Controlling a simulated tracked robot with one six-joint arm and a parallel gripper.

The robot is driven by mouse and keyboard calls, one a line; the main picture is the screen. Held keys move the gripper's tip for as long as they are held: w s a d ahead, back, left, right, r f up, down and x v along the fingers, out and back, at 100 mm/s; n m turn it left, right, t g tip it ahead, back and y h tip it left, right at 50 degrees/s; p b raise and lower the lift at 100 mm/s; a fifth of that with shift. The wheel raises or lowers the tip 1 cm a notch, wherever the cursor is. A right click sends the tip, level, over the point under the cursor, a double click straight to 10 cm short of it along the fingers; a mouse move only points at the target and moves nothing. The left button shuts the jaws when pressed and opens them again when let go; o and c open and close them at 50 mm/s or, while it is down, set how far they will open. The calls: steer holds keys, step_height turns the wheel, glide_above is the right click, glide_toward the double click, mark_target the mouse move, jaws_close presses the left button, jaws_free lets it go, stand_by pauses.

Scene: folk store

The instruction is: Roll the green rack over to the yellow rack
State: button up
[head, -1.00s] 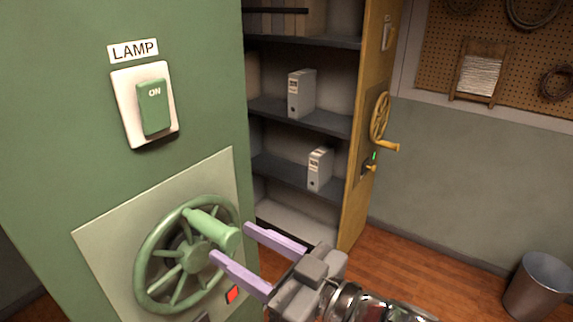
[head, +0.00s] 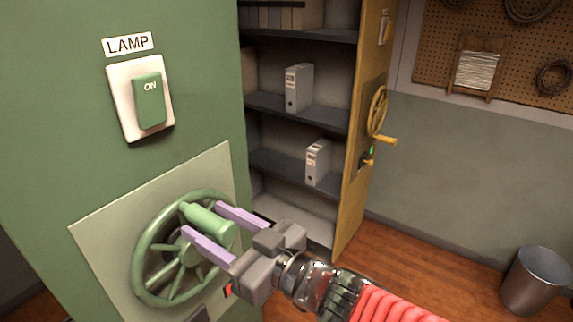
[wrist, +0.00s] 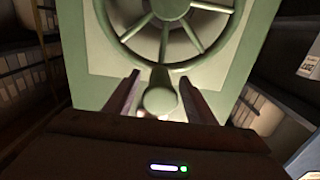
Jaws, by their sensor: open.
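The green rack (head: 50,140) fills the left of the head view, with a spoked green handwheel (head: 150,265) on a pale plate. The wheel's crank handle (head: 207,222) sticks out towards me. My gripper (head: 212,230) is open, with its two lilac fingers on either side of the handle. In the wrist view the handle's round end (wrist: 160,100) lies between the fingers, and the wheel (wrist: 170,15) is behind it. Whether the fingers touch the handle I cannot tell. The yellow rack (head: 355,190) stands to the right across a gap, with its own yellow handwheel (head: 377,112).
A lamp switch (head: 149,100) marked ON is above the wheel. Shelves with binders (head: 298,88) face the gap. A metal bin (head: 535,280) stands on the wooden floor at right.

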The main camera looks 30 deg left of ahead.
steer(key=shift+a, duration=0.1)
steer(key=shift+a, duration=0.45)
steer(key=shift+c, duration=0.4)
jaws_close()
stand_by(0.3)
